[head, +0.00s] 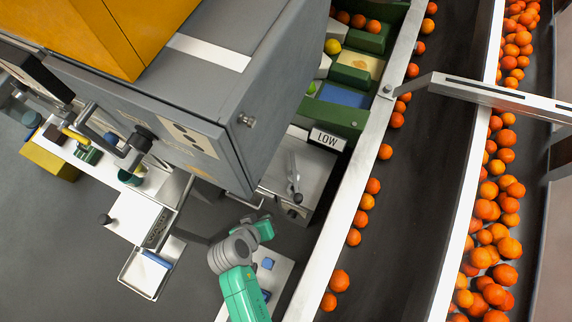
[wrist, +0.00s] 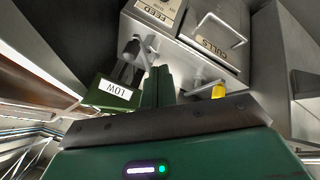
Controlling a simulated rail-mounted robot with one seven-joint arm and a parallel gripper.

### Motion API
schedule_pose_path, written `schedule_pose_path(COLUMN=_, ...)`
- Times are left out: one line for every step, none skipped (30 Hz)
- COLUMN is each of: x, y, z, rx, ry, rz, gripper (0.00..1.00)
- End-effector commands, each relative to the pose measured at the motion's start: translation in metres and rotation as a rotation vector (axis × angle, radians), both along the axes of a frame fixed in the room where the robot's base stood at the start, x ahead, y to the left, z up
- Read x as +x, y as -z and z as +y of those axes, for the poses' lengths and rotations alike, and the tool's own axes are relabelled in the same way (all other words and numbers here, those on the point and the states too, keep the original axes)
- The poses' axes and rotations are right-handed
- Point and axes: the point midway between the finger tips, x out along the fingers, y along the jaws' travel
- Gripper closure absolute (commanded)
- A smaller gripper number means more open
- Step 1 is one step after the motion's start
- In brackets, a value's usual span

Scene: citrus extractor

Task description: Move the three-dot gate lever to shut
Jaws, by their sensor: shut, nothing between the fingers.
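In the head view, a pale plate with dark dots, seemingly three (head: 190,138), is on the grey machine's side. A crank-like lever with a black knob (head: 141,137) stands just left of it. I cannot tell whether this is the gate lever or how it is set. In the wrist view, my gripper (wrist: 158,74) has its green fingers together and empty. A metal lever with a black knob (wrist: 132,47) is just left of the fingertips, with no clear contact. A yellow knob (wrist: 218,91) is to their right. No dots are readable there. In the head view the fingers are hidden.
The grey machine housing (head: 235,75) overhangs my arm. A LOW sign (head: 327,139) stands by the conveyor, and also shows in the wrist view (wrist: 115,89). A CULLS box (wrist: 214,43) and FEED plate (wrist: 160,9) are beyond the fingers. A conveyor rail (head: 352,170) borders the right.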

Motion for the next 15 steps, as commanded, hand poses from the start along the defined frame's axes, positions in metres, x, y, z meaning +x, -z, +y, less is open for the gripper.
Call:
schedule_pose_path(x=-0.002, y=-0.002, z=0.004, rx=-0.009, ry=0.006, rz=-0.023, gripper=1.0)
schedule_pose_path(x=-0.002, y=-0.004, z=0.005, rx=-0.012, ry=0.009, rz=-0.03, gripper=1.0)
schedule_pose_path(x=-0.002, y=-0.005, z=0.005, rx=-0.015, ry=0.012, rz=-0.035, gripper=1.0)
schedule_pose_path(x=-0.002, y=-0.005, z=0.004, rx=-0.014, ry=0.013, rz=-0.036, gripper=1.0)
schedule_pose_path(x=-0.001, y=-0.005, z=0.004, rx=-0.014, ry=0.014, rz=-0.035, gripper=1.0)
schedule_pose_path(x=0.0, y=-0.002, z=0.003, rx=-0.014, ry=0.014, rz=-0.035, gripper=1.0)
schedule_pose_path(x=0.001, y=0.0, z=0.002, rx=-0.013, ry=0.015, rz=-0.034, gripper=1.0)
schedule_pose_path(x=0.003, y=0.004, z=0.001, rx=-0.013, ry=0.015, rz=-0.034, gripper=1.0)
schedule_pose_path(x=0.006, y=0.01, z=-0.001, rx=-0.014, ry=0.015, rz=-0.033, gripper=1.0)
schedule_pose_path(x=0.009, y=0.015, z=-0.003, rx=-0.012, ry=0.016, rz=-0.033, gripper=1.0)
schedule_pose_path(x=0.012, y=0.021, z=-0.005, rx=-0.012, ry=0.016, rz=-0.033, gripper=1.0)
schedule_pose_path(x=0.017, y=0.029, z=-0.008, rx=-0.013, ry=0.017, rz=-0.033, gripper=1.0)
schedule_pose_path(x=0.021, y=0.034, z=-0.01, rx=-0.012, ry=0.017, rz=-0.034, gripper=1.0)
schedule_pose_path(x=0.024, y=0.04, z=-0.012, rx=-0.012, ry=0.016, rz=-0.033, gripper=1.0)
schedule_pose_path(x=0.028, y=0.047, z=-0.015, rx=-0.013, ry=0.015, rz=-0.032, gripper=1.0)
